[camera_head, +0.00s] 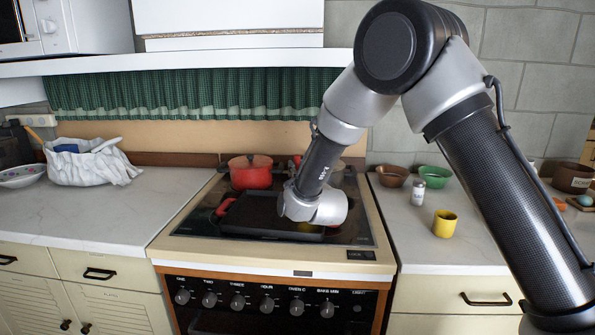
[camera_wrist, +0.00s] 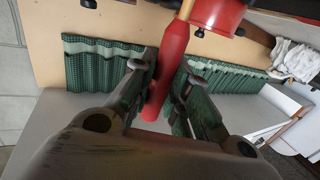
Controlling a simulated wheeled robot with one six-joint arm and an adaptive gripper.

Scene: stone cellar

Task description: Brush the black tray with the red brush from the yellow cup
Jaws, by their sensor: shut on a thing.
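The black tray (camera_head: 258,216) lies on the stove top, with a red part at its left end. My gripper (camera_wrist: 160,88) is shut on the red brush (camera_wrist: 170,62), holding it by its red handle. The handle runs between the fingers to a tan part at the top of the wrist view. In the head view my wrist is over the right part of the tray and hides the fingers and most of the brush. I cannot tell whether the bristles touch the tray. The yellow cup (camera_head: 445,224) stands upright on the right counter, apart from my gripper.
A red pot (camera_head: 250,172) stands behind the tray, close to the brush in the wrist view. A salt shaker (camera_head: 418,192), a brown bowl (camera_head: 392,175) and a green bowl (camera_head: 434,176) are on the right counter. The left counter's front is clear.

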